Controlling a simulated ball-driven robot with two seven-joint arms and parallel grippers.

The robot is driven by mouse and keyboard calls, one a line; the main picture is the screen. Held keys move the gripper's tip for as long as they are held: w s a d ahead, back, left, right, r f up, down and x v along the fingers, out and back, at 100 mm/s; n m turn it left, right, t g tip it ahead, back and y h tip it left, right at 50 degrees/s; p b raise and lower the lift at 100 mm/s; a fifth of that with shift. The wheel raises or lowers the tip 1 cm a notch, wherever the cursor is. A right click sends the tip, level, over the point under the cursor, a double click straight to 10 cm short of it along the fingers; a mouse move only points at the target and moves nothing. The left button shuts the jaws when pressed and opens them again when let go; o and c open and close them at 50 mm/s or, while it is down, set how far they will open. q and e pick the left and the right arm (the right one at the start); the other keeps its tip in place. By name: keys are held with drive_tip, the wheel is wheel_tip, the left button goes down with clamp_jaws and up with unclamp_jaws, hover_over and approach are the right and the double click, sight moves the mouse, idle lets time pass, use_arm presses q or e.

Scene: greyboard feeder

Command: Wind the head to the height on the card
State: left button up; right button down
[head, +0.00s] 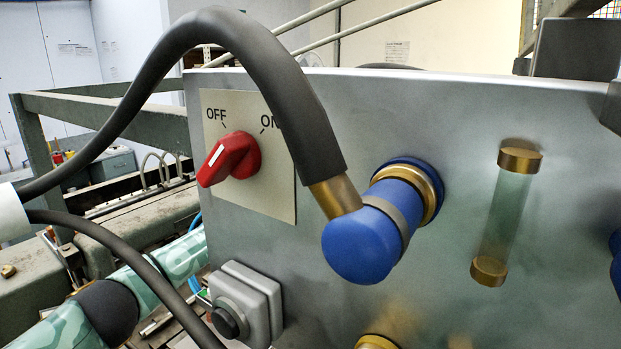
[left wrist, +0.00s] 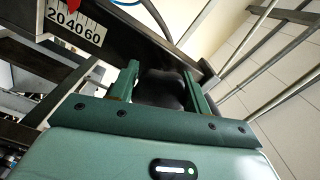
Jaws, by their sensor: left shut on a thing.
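In the left wrist view, the two green fingers of my left gripper (left wrist: 160,92) are closed around a dark, rounded grip (left wrist: 165,76). What the grip is fixed to is mostly hidden. A white scale (left wrist: 75,26) marked 20, 40 and 60 is at the upper left of that view. A red pointer (left wrist: 72,4) touches its edge, partly cut off by the frame; the exact reading cannot be told. No readable height card shows. In the head view my left gripper is out of sight, and my right gripper is in neither view.
In the head view a grey panel fills the right side. It carries a red OFF/ON switch (head: 230,159), a blue hose coupling (head: 362,246), a sight glass (head: 505,215) and a grey button box (head: 246,300). A thick black hose (head: 245,40) arches across. Green machine framing (head: 100,108) stands behind.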

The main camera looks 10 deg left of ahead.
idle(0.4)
use_arm(q)
drive_tip(key=o, duration=1)
drive_tip(key=shift+s+f, duration=0.1)
drive_tip(key=shift+s, duration=0.2)
drive_tip(key=b+v, duration=0.4)
drive_tip(key=v, duration=1.1)
drive_tip(key=shift+s+a, duration=0.2)
drive_tip(key=shift+s, duration=0.1)
